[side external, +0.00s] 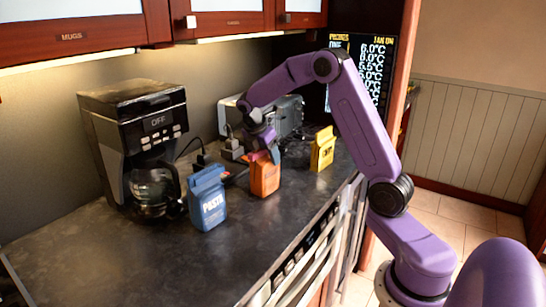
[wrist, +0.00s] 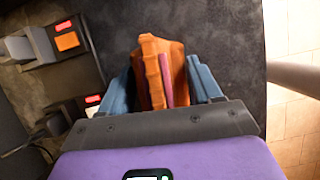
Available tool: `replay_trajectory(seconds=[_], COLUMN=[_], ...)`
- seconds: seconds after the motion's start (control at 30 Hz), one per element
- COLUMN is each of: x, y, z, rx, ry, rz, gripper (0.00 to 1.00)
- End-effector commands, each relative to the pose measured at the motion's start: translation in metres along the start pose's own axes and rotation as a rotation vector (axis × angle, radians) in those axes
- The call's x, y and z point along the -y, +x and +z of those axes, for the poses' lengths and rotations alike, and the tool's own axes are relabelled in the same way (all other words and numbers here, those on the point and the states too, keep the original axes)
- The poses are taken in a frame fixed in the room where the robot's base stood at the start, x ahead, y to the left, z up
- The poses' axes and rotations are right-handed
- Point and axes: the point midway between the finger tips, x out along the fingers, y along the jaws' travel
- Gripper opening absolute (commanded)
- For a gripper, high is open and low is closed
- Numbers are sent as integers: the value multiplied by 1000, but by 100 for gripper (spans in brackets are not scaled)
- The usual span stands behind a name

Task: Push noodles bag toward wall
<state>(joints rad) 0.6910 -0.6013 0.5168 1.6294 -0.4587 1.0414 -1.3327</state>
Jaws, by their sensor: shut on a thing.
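An orange bag (side external: 264,178) stands on the dark counter (side external: 150,262) near its middle. Its label is too small to read, so I cannot confirm that it is the noodles bag. My gripper (side external: 268,152) reaches down onto the top of this bag and is shut on it. In the wrist view the orange bag (wrist: 158,72) sits between the two blue fingers of my gripper (wrist: 162,78). The back wall (side external: 45,122) is behind the counter, with a gap between it and the bag.
A blue bag marked PASTA (side external: 208,200) stands left of the orange bag, and a yellow bag (side external: 322,150) stands to its right. A black coffee maker (side external: 130,125) is at the left. A toaster (side external: 290,115) and dark cables are behind. The front counter is clear.

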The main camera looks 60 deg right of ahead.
Motion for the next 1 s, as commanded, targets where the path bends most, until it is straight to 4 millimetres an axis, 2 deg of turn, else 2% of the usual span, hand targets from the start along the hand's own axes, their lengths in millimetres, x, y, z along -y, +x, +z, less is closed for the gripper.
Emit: replay_trajectory(seconds=[0.17,0.47,0.5,0.6,0.87,1.0], x=[-7,-8,-8,-7,-7,-8], y=[-1,-1,-1,-1,-1,-8], z=[-1,-1,-1,-1,-1,-1], rx=[1,1,1,1,1,1], ry=[0,0,0,0,0,0], rz=[1,2,2,1,0,2], gripper=[11,11,67,93,93,93])
